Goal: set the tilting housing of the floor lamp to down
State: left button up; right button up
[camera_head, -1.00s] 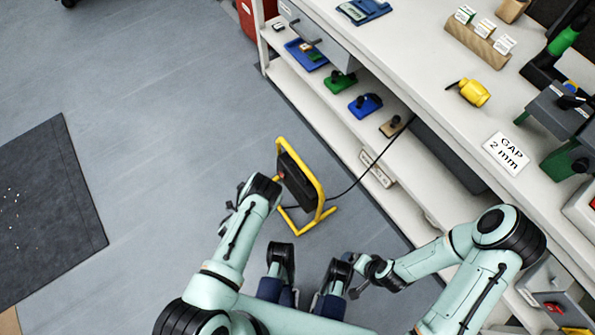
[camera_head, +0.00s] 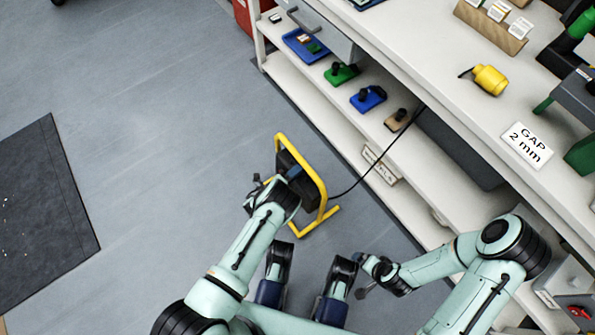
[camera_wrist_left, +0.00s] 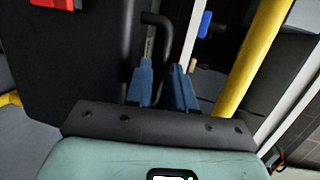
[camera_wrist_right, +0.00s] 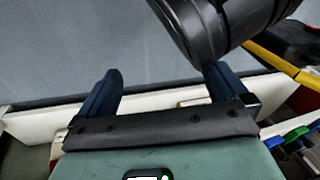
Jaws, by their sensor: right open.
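The floor lamp has a yellow tube frame (camera_head: 319,184) and a black tilting housing (camera_head: 305,192). It stands on the floor beside the shelf, and my left arm partly hides it. My left gripper (camera_wrist_left: 163,78) is at the housing, with its blue fingers fairly close together. A black bar handle (camera_wrist_left: 164,38) runs between these fingers; I cannot tell whether both press on it. The housing also shows as a dark plate in the left wrist view (camera_wrist_left: 75,65), with the yellow frame (camera_wrist_left: 252,55) to the right. My right gripper (camera_wrist_right: 163,72) is open and empty, away from the lamp.
A white workbench (camera_head: 425,60) with a lower shelf runs along the right. The shelf holds a green block (camera_head: 342,74), a blue block (camera_head: 368,98) and a tan block (camera_head: 397,119). A black cable (camera_head: 375,165) runs from lamp to bench. Floor left is clear up to a dark mat (camera_head: 45,215).

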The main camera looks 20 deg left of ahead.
pick_arm(q)
jog(key=shift+w+d+f, duration=0.15)
jog(key=shift+w+d, duration=0.15)
jog(key=shift+w, duration=0.3)
pick_arm(e)
jog(key=shift+s+f, duration=0.5)
jog(key=shift+s, duration=0.05)
